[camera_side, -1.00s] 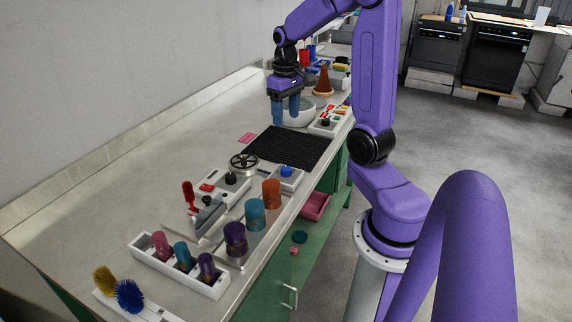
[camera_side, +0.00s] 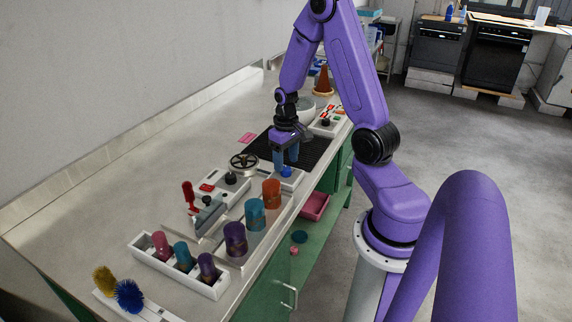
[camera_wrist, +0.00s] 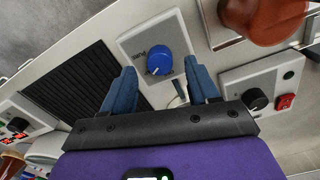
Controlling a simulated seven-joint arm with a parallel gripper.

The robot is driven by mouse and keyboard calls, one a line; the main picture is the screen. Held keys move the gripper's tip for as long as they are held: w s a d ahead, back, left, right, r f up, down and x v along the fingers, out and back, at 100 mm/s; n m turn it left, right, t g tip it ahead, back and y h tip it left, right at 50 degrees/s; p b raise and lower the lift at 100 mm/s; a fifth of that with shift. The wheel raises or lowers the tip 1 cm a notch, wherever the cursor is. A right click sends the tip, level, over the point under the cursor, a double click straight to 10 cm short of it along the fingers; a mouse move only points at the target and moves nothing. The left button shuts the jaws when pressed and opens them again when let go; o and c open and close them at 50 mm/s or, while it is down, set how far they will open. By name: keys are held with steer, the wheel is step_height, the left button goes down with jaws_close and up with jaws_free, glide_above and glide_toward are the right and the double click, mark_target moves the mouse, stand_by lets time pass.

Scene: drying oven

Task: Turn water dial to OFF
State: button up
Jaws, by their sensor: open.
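The blue dial (camera_wrist: 159,62) sits on a small white panel (camera_wrist: 181,36) and shows between my finger tips in the wrist view. A white pointer mark is on its lower edge, and dark lettering on the panel is too small to read surely. In the side view the blue dial (camera_side: 286,172) is just below my gripper (camera_side: 285,164). In the wrist view my gripper (camera_wrist: 164,80) is open, with one blue finger on each side below the dial. The fingers appear apart from the dial; their exact height above it is hard to tell.
A black ribbed mat (camera_wrist: 77,88) lies left of the dial panel. A box with a black knob (camera_wrist: 255,99) and red switch (camera_wrist: 285,102) is at right. An orange cylinder (camera_side: 271,192) stands close to the dial. A black handwheel (camera_side: 243,162) is nearby.

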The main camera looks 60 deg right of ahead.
steer(key=shift+f, duration=1.1)
steer(key=c, duration=1.1)
steer(key=shift+o, duration=0.2)
steer(key=shift+n, duration=0.3)
steer(key=n, duration=1.1)
steer(key=shift+n, duration=0.3)
steer(key=o, duration=1.1)
steer(key=shift+c, duration=0.2)
